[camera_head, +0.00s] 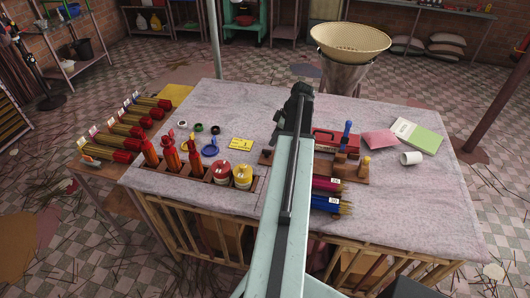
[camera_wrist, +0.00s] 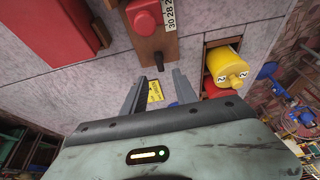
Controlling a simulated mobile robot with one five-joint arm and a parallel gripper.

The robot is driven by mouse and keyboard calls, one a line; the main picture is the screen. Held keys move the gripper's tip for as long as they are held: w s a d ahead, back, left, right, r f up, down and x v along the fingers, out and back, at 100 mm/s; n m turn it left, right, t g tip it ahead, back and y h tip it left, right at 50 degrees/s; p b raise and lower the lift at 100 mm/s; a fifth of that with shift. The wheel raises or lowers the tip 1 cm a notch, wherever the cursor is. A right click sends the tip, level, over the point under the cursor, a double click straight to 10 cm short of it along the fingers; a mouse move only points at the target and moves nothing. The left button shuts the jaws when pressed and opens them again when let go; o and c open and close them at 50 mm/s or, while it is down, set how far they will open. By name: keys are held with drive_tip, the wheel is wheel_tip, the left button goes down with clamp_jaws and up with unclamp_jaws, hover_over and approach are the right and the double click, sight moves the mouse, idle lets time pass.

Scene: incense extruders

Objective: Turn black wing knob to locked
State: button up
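In the wrist view a brown board (camera_wrist: 150,47) carries a red knob (camera_wrist: 144,17) and a white number scale. A small dark piece (camera_wrist: 159,61) at the board's near end looks like the black wing knob, but its wing angle is too small to read. In the head view the board's left end (camera_head: 265,157) shows beside my arm, which hides its middle. My gripper (camera_wrist: 159,80) is open in the wrist view, its two fingers apart with nothing clearly held. The dark piece appears just beyond and between the fingertips; contact cannot be told. In the head view my wrist (camera_head: 300,95) hides the fingers.
A red box (camera_head: 337,140) and a block with blue and yellow pegs (camera_head: 350,171) stand right of my arm. Red bottles (camera_head: 170,155) and a yellow jar (camera_head: 242,176) stand left in a rack. The cloth's far left is clear.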

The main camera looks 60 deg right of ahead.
sight(268, 151)
drive_tip(key=b+x, duration=0.7)
drive_tip(key=x, duration=0.1)
drive_tip(key=shift+s, duration=0.15)
drive_tip(key=shift+r, duration=0.15)
clamp_jaws()
